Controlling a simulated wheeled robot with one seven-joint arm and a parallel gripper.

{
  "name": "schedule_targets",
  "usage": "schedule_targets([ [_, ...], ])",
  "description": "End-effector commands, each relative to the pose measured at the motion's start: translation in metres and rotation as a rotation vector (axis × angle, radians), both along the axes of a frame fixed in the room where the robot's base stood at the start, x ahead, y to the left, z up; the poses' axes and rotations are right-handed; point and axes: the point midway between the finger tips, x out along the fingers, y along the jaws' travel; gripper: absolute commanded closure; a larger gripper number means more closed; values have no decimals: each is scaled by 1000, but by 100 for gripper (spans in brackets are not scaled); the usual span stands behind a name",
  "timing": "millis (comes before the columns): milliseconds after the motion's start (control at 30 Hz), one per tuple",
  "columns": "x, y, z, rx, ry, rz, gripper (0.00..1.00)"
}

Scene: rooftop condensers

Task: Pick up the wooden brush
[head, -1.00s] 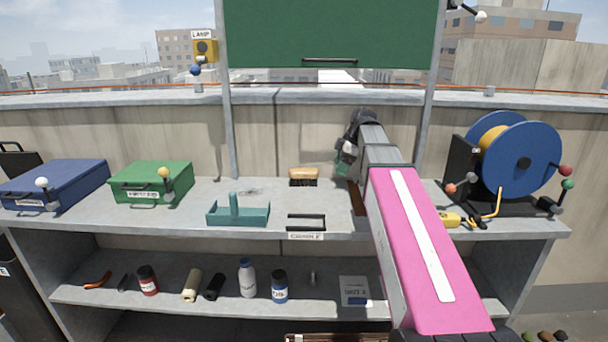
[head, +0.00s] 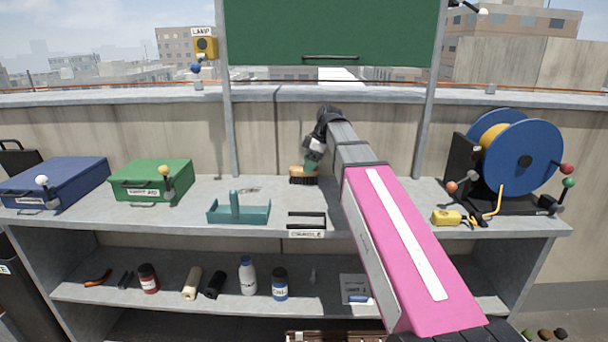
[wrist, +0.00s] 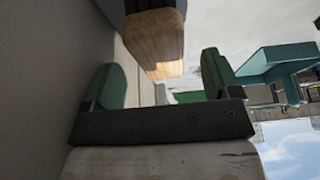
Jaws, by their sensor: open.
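The wooden brush (head: 298,169) lies on the upper shelf near the back, a tan wooden block with dark bristles underneath. My gripper (head: 312,158) is just above its right end in the head view and hides part of it. In the wrist view the brush (wrist: 156,45) shows its wooden block and dark bristles at the top, beyond the fingertips and roughly in line with the space between them. There my gripper (wrist: 162,72) has its two green-padded fingers wide apart with nothing between them. I cannot tell if anything touches.
A teal caddy (head: 240,214) and a black handle with a label plate (head: 306,221) are in front of the brush. Green (head: 150,180) and blue (head: 55,183) cases stand left, a blue reel (head: 522,158) right.

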Motion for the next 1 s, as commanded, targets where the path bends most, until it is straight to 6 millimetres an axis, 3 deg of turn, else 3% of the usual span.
schedule_targets([
  [167, 0, 4, -9, -1, 1, -1, 17],
  [500, 0, 19, -45, -1, 1, 0, 17],
  [733, 1, 19, -46, 0, 0, 0, 17],
  [767, 1, 19, -46, 0, 0, 0, 24],
  [900, 1, 19, -46, 0, 0, 0, 69],
  [1000, 1, 19, -46, 0, 0, 0, 77],
])
